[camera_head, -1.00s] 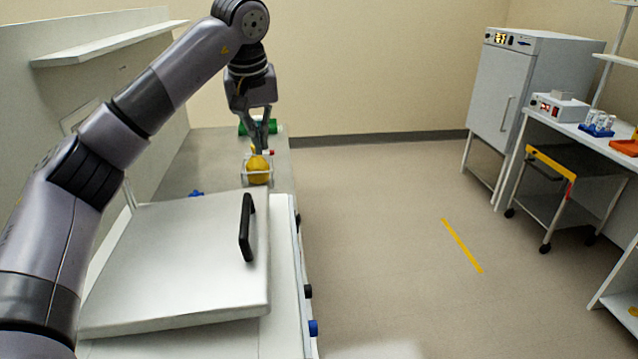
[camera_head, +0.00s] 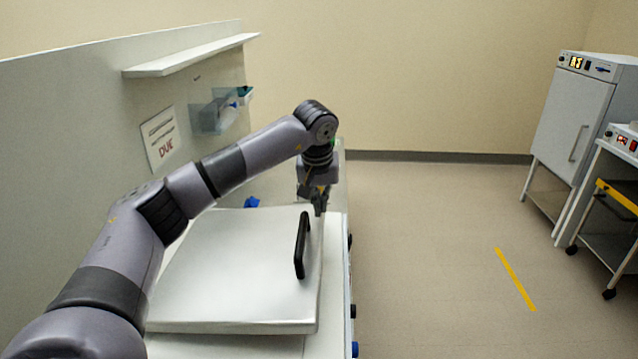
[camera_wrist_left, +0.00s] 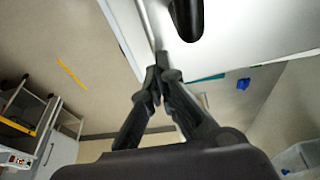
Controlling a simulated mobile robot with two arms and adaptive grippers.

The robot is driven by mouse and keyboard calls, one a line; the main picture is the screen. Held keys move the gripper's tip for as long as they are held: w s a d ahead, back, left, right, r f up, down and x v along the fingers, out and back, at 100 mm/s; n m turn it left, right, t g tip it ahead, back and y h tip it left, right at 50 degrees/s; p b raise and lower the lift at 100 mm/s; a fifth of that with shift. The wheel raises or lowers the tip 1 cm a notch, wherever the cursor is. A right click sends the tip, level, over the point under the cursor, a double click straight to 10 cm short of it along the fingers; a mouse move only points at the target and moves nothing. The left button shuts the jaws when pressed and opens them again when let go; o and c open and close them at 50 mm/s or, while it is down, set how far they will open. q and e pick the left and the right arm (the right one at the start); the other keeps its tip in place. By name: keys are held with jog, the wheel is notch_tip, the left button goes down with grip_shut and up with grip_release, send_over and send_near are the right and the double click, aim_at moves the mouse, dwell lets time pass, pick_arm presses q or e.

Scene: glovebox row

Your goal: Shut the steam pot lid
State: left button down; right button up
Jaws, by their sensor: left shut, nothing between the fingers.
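The steam pot lid (camera_head: 235,270) is a broad, square, pale metal plate with a black bar handle (camera_head: 302,245) near its right edge. It looks nearly flat over the counter; I cannot tell whether it is fully down. My left gripper (camera_head: 319,208) is shut and empty, pointing down at the lid's far right corner, beyond the handle. In the left wrist view the shut fingertips (camera_wrist_left: 161,64) are by the lid's edge, close to the handle (camera_wrist_left: 187,15); contact is unclear. The pot body is mostly hidden under the lid. My right gripper is not in view.
A wall panel with a shelf (camera_head: 190,55) and a sign (camera_head: 160,140) stands along the left. A small blue thing (camera_head: 251,202) lies behind the lid. Knobs (camera_head: 352,311) line the counter's right side. Open floor lies to the right, with a white cabinet (camera_head: 572,115) beyond.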

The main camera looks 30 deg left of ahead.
pick_arm(q)
jog(key=shift+f, duration=0.3)
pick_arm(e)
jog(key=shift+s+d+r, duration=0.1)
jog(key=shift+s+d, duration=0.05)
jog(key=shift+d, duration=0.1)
